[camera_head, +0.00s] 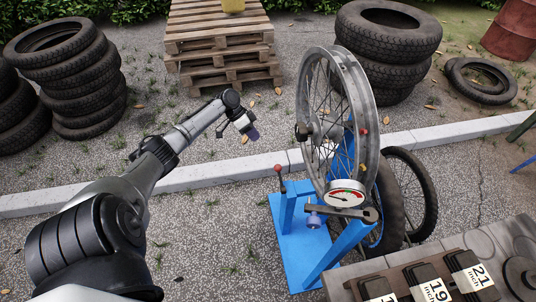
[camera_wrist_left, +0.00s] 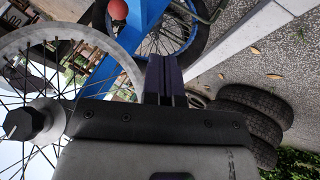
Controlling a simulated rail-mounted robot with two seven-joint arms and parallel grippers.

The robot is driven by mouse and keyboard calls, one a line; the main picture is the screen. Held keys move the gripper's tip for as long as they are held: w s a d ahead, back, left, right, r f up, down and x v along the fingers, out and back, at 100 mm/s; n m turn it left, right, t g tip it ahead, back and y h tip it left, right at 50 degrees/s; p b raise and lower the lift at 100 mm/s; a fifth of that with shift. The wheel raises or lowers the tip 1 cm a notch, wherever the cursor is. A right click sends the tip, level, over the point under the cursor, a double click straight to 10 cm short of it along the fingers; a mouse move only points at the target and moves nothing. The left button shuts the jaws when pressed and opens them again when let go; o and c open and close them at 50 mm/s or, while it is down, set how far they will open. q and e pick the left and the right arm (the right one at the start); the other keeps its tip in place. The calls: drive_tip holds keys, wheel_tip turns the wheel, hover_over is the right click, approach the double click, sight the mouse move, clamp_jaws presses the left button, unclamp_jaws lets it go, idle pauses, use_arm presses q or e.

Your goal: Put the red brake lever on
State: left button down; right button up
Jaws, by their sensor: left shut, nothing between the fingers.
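The brake lever is a short dark rod with a red ball knob (camera_head: 279,168). It stands nearly upright at the left of the blue stand (camera_head: 288,215). In the left wrist view an orange-red ball (camera_wrist_left: 117,9), seemingly the same knob, shows at the top edge beside a blue beam. My left gripper (camera_head: 253,134) is above and left of the lever, apart from it. Its purple fingers are shut and empty, and they also show in the left wrist view (camera_wrist_left: 165,80). A spoked wheel (camera_head: 362,95) is mounted upright in the stand. My right gripper is out of view.
A round dial gauge (camera_head: 345,194) and a dark bar (camera_head: 335,214) sit in front of the wheel. A bench with labelled blocks (camera_head: 434,291) is at bottom right. Tyre stacks (camera_head: 90,95) and pallets (camera_head: 218,50) stand behind a kerb. Pavement left of the stand is clear.

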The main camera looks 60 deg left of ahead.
use_arm(q)
drive_tip(key=w+d+f+b, duration=0.3)
drive_tip(key=d+f+b, duration=0.2)
drive_tip(key=d, duration=0.4)
drive_tip(key=shift+f, duration=0.9)
drive_tip(key=shift+d, duration=0.1)
